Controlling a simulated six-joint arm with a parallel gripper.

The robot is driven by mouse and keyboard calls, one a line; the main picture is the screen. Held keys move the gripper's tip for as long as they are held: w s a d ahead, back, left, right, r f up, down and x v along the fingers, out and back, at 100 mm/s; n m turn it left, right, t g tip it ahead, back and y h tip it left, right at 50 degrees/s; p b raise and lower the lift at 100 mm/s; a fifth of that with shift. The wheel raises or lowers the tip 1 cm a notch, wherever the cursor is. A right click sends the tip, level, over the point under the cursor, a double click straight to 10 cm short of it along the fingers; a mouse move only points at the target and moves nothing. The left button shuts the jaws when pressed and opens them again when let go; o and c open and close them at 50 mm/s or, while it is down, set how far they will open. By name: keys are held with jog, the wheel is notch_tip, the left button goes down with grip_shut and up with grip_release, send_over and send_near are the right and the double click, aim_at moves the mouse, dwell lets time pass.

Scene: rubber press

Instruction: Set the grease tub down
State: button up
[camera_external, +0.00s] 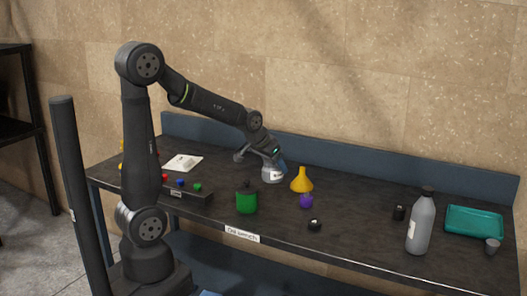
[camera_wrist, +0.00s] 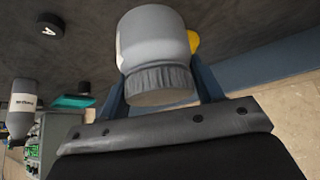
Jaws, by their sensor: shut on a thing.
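The grease tub appears to be the pale grey pot with a ridged darker lid and a label in my gripper (camera_external: 277,161). In the external view the tub (camera_external: 271,175) is low over the back middle of the bench (camera_external: 340,243). I cannot tell whether its base touches the top. In the wrist view the tub (camera_wrist: 152,38) sits between the two blue-grey fingers of my gripper (camera_wrist: 162,84), its ridged lid nearest the camera. My gripper is shut on it. The fingers partly hide its sides.
A yellow funnel (camera_external: 302,181) stands just right of the tub, with a purple item (camera_external: 306,201) before it. A green pot (camera_external: 247,203) is front left. A grey bottle (camera_external: 420,226) and teal tray (camera_external: 474,222) are at right.

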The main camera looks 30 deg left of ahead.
aim_at(263, 193)
jog(key=shift+s+d+r, duration=0.2)
jog(key=shift+s+d, duration=0.1)
jog(key=w+a+f, duration=0.2)
jog(key=a, duration=0.1)
jog(key=w+a+f, duration=0.2)
jog(key=w, duration=0.1)
jog(key=w+a+f, duration=0.2)
jog(key=a+f, duration=0.1)
jog(key=shift+w+a, duration=0.15)
jog(key=shift+a, duration=0.15)
jog(key=shift+f, duration=1.95)
jog(key=shift+f, duration=0.1)
jog(key=o, duration=0.8)
jog(key=shift+f, duration=0.1)
jog(key=shift+c, duration=0.2)
jog(key=o, duration=0.4)
jog(key=shift+o, duration=0.2)
jog(key=shift+r, duration=0.3)
jog(key=v, duration=1.1)
jog(key=shift+s+a+r, duration=0.15)
jog(key=shift+s+r, duration=0.1)
jog(key=shift+r, duration=0.05)
